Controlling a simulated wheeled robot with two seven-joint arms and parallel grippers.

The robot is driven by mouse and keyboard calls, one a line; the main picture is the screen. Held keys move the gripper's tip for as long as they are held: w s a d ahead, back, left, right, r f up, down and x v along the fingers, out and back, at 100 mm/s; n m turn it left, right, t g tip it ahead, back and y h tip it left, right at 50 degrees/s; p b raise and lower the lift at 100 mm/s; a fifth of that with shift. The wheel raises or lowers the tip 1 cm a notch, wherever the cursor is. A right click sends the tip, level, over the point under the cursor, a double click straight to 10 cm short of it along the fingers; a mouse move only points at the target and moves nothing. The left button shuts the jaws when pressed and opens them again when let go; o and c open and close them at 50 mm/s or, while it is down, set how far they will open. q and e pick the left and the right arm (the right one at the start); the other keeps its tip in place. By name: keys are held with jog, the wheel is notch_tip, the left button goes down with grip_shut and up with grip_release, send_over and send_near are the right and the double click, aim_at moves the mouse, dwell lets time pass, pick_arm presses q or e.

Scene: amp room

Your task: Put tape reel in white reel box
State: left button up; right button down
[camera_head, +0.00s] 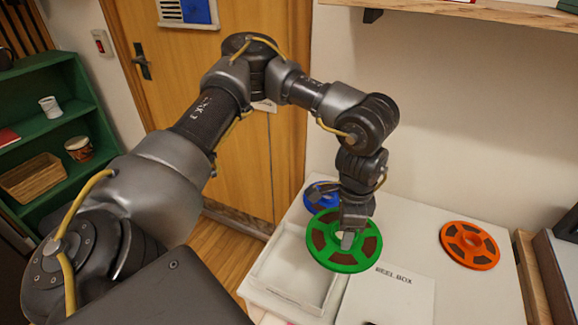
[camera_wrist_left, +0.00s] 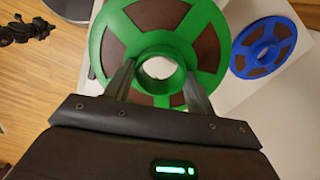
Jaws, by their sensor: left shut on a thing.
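The green tape reel (camera_head: 345,262) with brown tape hangs in my left gripper (camera_head: 351,222). The fingers are shut on its central hub, as the left wrist view also shows for the reel (camera_wrist_left: 108,45) and the gripper (camera_wrist_left: 158,70). The white reel box (camera_head: 262,286) stands open on the white table, with a shallow tray inside. Its lid, marked "REEL BOX" (camera_head: 398,300), lies to the right. In the head view the reel overlaps the box's right side and the lid's upper left; its height above them is hard to tell. My right gripper is not in view.
A blue reel (camera_head: 312,202) lies on the table behind the green one, partly hidden by my arm. An orange reel (camera_head: 469,245) lies to the right. A wooden-edged unit (camera_head: 532,275) bounds the table's right. A green shelf (camera_head: 50,115) stands far left.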

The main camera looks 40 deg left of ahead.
aim_at(351, 260)
pick_arm(q)
jog(key=d+n+p, duration=0.1)
jog(key=n+p, duration=0.1)
jog(key=p, duration=0.2)
jog(key=s+d+n+p, duration=0.1)
jog(key=p, duration=0.4)
jog(key=d+n+p, duration=0.1)
jog(key=n+p, duration=0.1)
jog(key=p, duration=0.3)
jog(key=shift+s+d+r+n, duration=0.2)
jog(key=shift+d+n, duration=0.1)
jog(key=shift+d, duration=0.1)
jog(key=s+n+p, duration=0.1)
jog(key=p, duration=0.1)
jog(key=n+p, duration=0.1)
jog(key=s+d+f+n+p, duration=0.1)
jog(key=p, duration=0.1)
jog(key=shift+s+p, duration=0.3)
jog(key=shift+s, duration=0.05)
jog(key=s+n+p, duration=0.1)
jog(key=s+f+n+p, duration=0.1)
jog(key=s+p, duration=0.1)
jog(key=s+f+n+p, duration=0.1)
jog(key=s+p, duration=0.1)
jog(key=shift+s+d+n, duration=0.15)
jog(key=shift+d+n, duration=0.05)
jog(key=shift+n, duration=0.2)
